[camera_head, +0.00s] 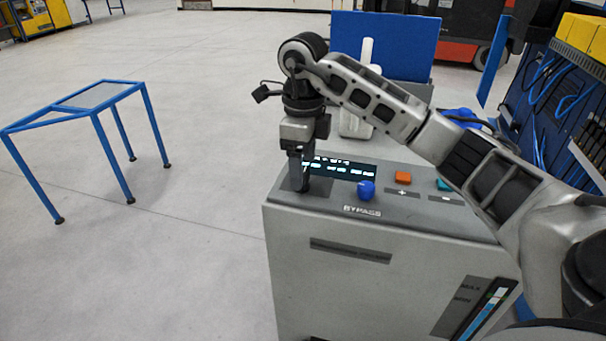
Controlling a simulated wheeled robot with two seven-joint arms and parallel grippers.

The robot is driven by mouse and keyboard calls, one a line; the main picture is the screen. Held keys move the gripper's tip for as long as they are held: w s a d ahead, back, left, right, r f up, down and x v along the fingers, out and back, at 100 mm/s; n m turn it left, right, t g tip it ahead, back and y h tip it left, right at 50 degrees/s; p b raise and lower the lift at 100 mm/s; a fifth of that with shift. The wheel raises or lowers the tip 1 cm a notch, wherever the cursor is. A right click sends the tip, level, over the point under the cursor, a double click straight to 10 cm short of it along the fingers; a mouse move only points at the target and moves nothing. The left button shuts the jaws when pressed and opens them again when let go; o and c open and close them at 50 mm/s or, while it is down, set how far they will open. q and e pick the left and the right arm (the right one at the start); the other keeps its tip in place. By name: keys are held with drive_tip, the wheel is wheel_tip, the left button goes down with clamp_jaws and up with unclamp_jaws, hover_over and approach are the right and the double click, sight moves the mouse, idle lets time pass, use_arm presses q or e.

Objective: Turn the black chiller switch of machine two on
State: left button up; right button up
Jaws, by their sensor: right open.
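A grey machine (330,285) stands in front of me with a control panel on top. My right arm reaches over it from the right, and my right gripper (313,186) points down at the panel's left end, next to the lit display (350,172). The gripper is open, with its fingertips at or just above the panel surface; whether they touch anything is not clear. I cannot make out the black chiller switch; the gripper covers that end of the panel. My left gripper is not in view.
A blue knob (366,190) marked BYPASS, an orange button (403,178) and a teal button (444,185) sit right of the gripper. A white bottle-like object (352,125) and blue panel (408,45) stand behind. A blue-framed table (95,97) stands left on open floor.

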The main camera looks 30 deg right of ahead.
drive_tip(key=shift+f, duration=1.25)
drive_tip(key=c, duration=1)
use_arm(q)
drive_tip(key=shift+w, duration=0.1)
